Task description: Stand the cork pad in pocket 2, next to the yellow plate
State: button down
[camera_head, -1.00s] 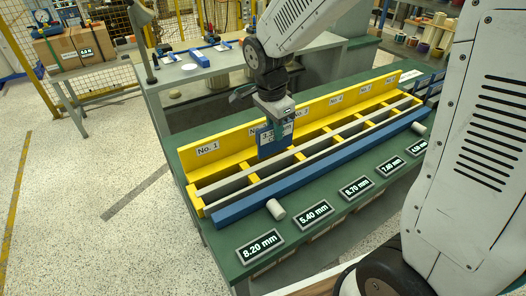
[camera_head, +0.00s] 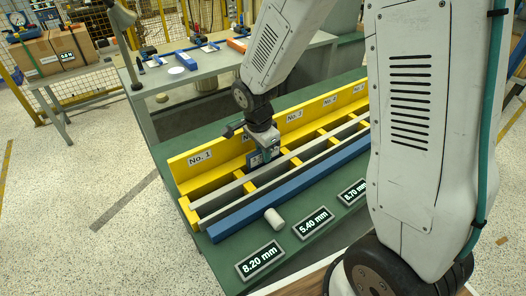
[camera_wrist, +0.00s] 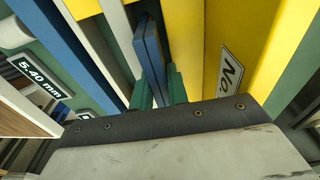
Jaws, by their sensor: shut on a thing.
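In the wrist view the blue plate (camera_wrist: 149,52) stands on edge between the green fingers (camera_wrist: 158,90). The plate is at the second pocket of the yellow rack (camera_head: 186,171), between the back wall and the grey rail (camera_head: 223,193). Its lower part appears hidden behind the rail, and I cannot tell how deep it sits. I see no cork-coloured pad. I cannot tell a separate yellow plate from the rack's yellow walls and dividers.
A blue bar (camera_head: 243,215) runs along the rack's front. A white cylinder (camera_head: 273,218) lies before it. Displays such as 8.20 mm (camera_head: 260,261) and 5.40 mm (camera_head: 310,223) line the green table. Yellow dividers (camera_head: 246,186) border the pockets.

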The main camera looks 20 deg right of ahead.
jog(key=c, duration=1.4)
grip_release()
jog(key=shift+f, duration=0.1)
jog(key=shift+o, duration=0.2)
notch_tip(320, 180, up, 12)
jog(key=a, duration=0.2)
jog(key=s+d+r+n, duration=0.1)
jog(key=s+r+n, duration=0.2)
jog(key=s+n, duration=0.2)
jog(key=s+d+r+n+y, duration=0.1)
jog(key=s+n, duration=0.4)
jog(key=s, duration=0.6)
jog(key=s+d+r+n+t, duration=0.1)
jog(key=s+d+r+n, duration=0.2)
jog(key=s+r+n, duration=0.2)
jog(key=shift+s+r+n, duration=0.4)
jog(key=shift+s+r, duration=0.1)
jog(key=shift+s, duration=1.05)
